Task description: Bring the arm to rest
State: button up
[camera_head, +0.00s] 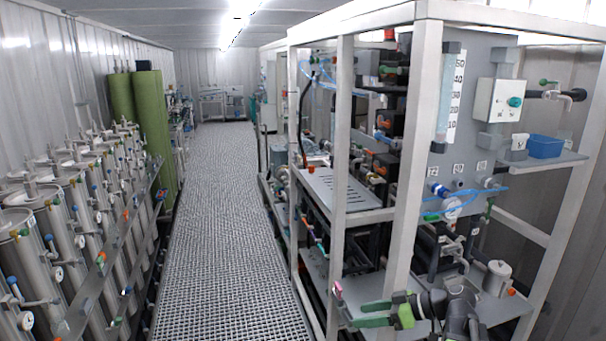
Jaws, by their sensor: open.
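My gripper (360,314) has green fingers and shows at the bottom, right of centre, in the head view. Its fingers point left and stand apart with nothing seen between them. My dark arm (452,308) comes in from the lower right, in front of the white-framed rack (406,170). The fingers overlap the rack's lower grey shelf in the picture. I cannot tell how far they are from it or whether they touch it.
Several steel vessels (85,225) with valves and gauges line the left wall. Green cylinders (150,125) stand behind them. The grated walkway (215,200) between is clear. The rack holds a blue bin (545,147), a metal pot (497,277) and blue tubing (450,208).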

jog(key=s+a+f+m+g+h+b, duration=0.1)
jog(key=s+a+f+g+h+b, duration=0.15)
jog(key=a+f, duration=0.45)
jog(key=s+a+f+m+g+h+b, duration=0.1)
jog(key=s+a+f+g+h+b, duration=0.15)
jog(key=a+f, duration=0.55)
jog(key=s+d+f+m+h, duration=0.1)
jog(key=d+f+m+h, duration=0.4)
jog(key=d+m, duration=0.4)
jog(key=d+h, duration=0.1)
jog(key=d, duration=0.2)
jog(key=shift+d+h, duration=0.2)
jog(key=shift+h, duration=0.2)
